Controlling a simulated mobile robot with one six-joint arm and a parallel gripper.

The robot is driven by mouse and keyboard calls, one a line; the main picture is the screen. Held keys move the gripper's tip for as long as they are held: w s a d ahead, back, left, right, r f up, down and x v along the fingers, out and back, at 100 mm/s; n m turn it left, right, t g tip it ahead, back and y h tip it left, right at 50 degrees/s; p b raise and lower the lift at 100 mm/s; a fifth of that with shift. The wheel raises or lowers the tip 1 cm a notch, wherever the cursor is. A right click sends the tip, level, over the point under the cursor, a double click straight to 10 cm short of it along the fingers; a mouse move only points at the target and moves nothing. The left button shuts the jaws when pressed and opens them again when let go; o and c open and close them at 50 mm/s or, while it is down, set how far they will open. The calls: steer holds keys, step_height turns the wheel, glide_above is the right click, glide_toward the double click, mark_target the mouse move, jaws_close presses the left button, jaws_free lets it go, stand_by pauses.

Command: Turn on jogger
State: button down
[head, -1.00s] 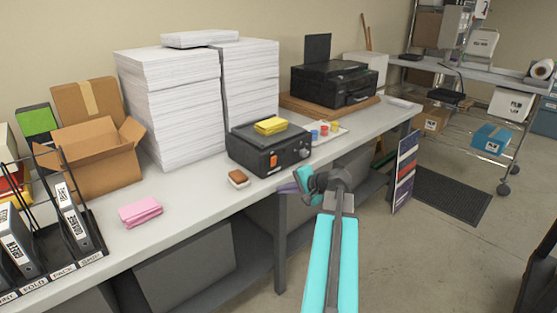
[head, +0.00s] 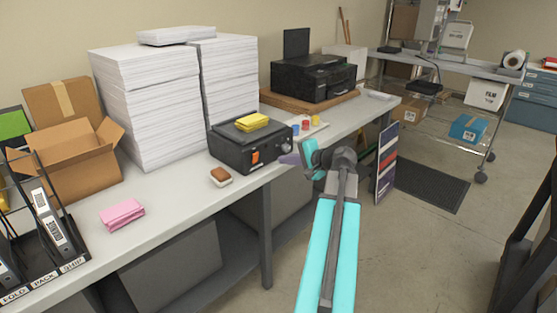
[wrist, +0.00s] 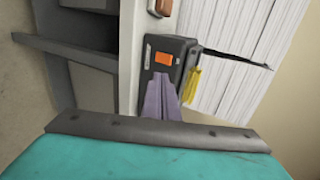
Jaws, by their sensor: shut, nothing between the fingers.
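The jogger appears to be the black box (head: 240,150) on the workbench, with an orange switch (head: 256,157) and a round knob on its front. A yellow pad (head: 251,122) lies on its top. My gripper (head: 284,158) is shut and empty, just in front of the jogger's right front side in the head view. In the wrist view, the purple fingers of my gripper (wrist: 162,82) point towards the jogger (wrist: 178,50), with the orange switch (wrist: 163,58) just beyond the tips. I cannot tell whether they touch the jogger.
Tall paper stacks (head: 150,105) stand behind the jogger. A brown-and-white block (head: 220,176) and a pink pad (head: 122,214) lie on the bench (head: 185,205). A black printer (head: 312,78) stands further right.

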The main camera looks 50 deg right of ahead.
steer(key=p, duration=0.2)
glide_toward(257, 155)
step_height(257, 155, down, 3)
steer(key=w, duration=0.2)
steer(key=shift+w+r+p, duration=0.2)
steer(key=shift+w+p, duration=0.1)
steer(key=shift+w, duration=0.2)
steer(key=shift+w+r+p, duration=0.15)
steer(key=shift+w+p, duration=0.15)
steer(key=shift+w, duration=0.2)
steer(key=shift+w+d, duration=0.1)
steer(key=shift+w, duration=0.65)
steer(key=shift+d+r+p, duration=0.1)
steer(key=shift+p, duration=0.3)
